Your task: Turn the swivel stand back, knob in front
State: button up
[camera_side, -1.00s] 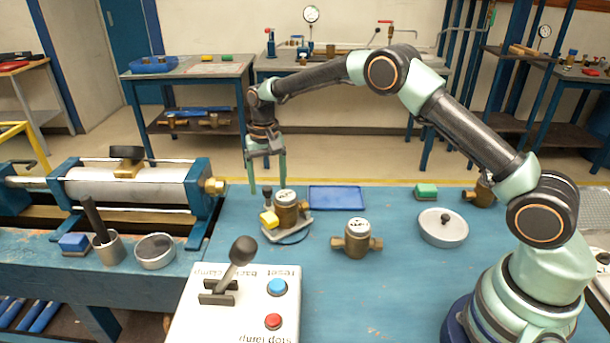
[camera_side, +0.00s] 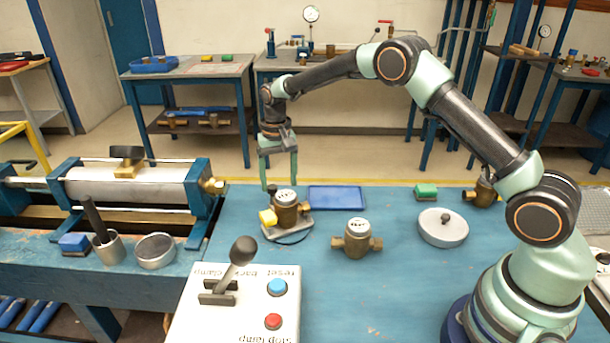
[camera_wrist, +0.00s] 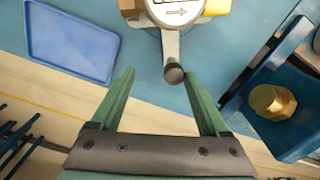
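The swivel stand (camera_side: 300,226) is a grey plate on the blue bench, carrying a brass meter (camera_side: 286,209) with a white dial and a yellow block (camera_side: 268,217). Its dark knob (camera_wrist: 173,73) is on an arm at the stand's back, on the far side from the side camera. My gripper (camera_wrist: 158,74) is open and points down at the back of the stand. The knob lies between the fingertips in the wrist view, close to the right one; I cannot tell whether they touch. In the side view the knob (camera_side: 272,188) is partly hidden.
A blue tray (camera_side: 336,198) lies right of the stand. A second brass meter (camera_side: 356,240) and a round grey lid (camera_side: 443,228) stand further right. The clamp rig with its brass nut (camera_side: 214,186) is to the left. The control box (camera_side: 249,319) is in front.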

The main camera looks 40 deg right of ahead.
jog(key=shift+s+d, duration=0.15)
jog(key=shift+d, duration=0.25)
jog(key=shift+s+d, duration=0.3)
jog(key=shift+d, duration=0.05)
jog(key=shift+s+d, duration=0.35)
jog(key=o, duration=0.4)
jog(key=shift+c, duration=0.2)
